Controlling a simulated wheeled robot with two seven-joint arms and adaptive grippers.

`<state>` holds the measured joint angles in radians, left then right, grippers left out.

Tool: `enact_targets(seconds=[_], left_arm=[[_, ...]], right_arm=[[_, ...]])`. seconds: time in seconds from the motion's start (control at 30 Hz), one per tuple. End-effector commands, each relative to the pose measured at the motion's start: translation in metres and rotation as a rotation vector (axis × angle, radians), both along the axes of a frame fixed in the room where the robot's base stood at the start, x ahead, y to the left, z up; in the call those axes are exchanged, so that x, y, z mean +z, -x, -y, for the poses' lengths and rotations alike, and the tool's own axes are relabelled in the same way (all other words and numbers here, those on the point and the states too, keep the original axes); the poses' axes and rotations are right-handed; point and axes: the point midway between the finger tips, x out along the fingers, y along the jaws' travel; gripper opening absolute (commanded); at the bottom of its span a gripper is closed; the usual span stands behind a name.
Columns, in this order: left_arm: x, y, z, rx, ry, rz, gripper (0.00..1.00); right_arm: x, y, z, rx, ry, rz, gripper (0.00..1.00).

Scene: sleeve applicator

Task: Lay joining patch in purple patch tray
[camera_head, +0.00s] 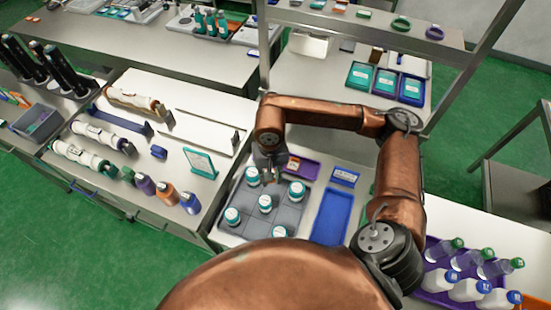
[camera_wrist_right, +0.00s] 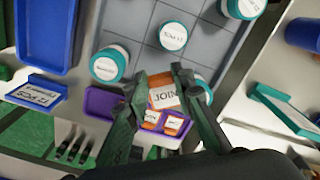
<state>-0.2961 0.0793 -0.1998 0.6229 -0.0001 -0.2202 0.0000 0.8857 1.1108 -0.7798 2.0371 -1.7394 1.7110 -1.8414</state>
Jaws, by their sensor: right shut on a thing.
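The joining patch (camera_wrist_right: 165,97), a small orange and white piece reading "JOIN", is between the fingertips of my right gripper (camera_wrist_right: 163,80). The purple patch tray (camera_wrist_right: 98,103) shows behind the fingers in the right wrist view, with two orange, white-labelled patches in it; the fingers hide part of the tray. In the head view the tray (camera_head: 310,171) lies just right of my right gripper (camera_head: 270,179), which points down near the grey bottle rack. The held patch cannot be made out there. My left gripper is not in view.
The grey rack (camera_head: 254,220) with several teal-capped bottles stands close to the right gripper. A blue tray (camera_head: 331,216) and a small blue sign (camera_head: 344,177) are to the right. A purple crate (camera_head: 435,298) of bottles is at far right.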

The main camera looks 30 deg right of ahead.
Motion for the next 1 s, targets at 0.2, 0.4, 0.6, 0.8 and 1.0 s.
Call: enact_targets(seconds=[0.2, 0.4, 0.6, 0.8, 1.0], left_arm=[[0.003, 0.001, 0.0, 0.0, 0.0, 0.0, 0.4], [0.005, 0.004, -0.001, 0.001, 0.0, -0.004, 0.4], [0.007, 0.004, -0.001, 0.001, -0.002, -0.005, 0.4], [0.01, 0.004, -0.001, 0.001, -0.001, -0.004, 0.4], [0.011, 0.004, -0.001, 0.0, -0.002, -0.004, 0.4]], right_arm=[[-0.002, 0.008, 0.02, -0.428, -0.003, -0.004, 0.12], [-0.004, 0.017, 0.038, -0.828, -0.005, -0.008, 0.12], [-0.005, 0.026, 0.056, -1.227, -0.004, -0.01, 0.12], [-0.005, 0.037, 0.073, -1.622, -0.001, -0.01, 0.12], [-0.005, 0.046, 0.087, -1.96, 0.002, -0.008, 0.12]])
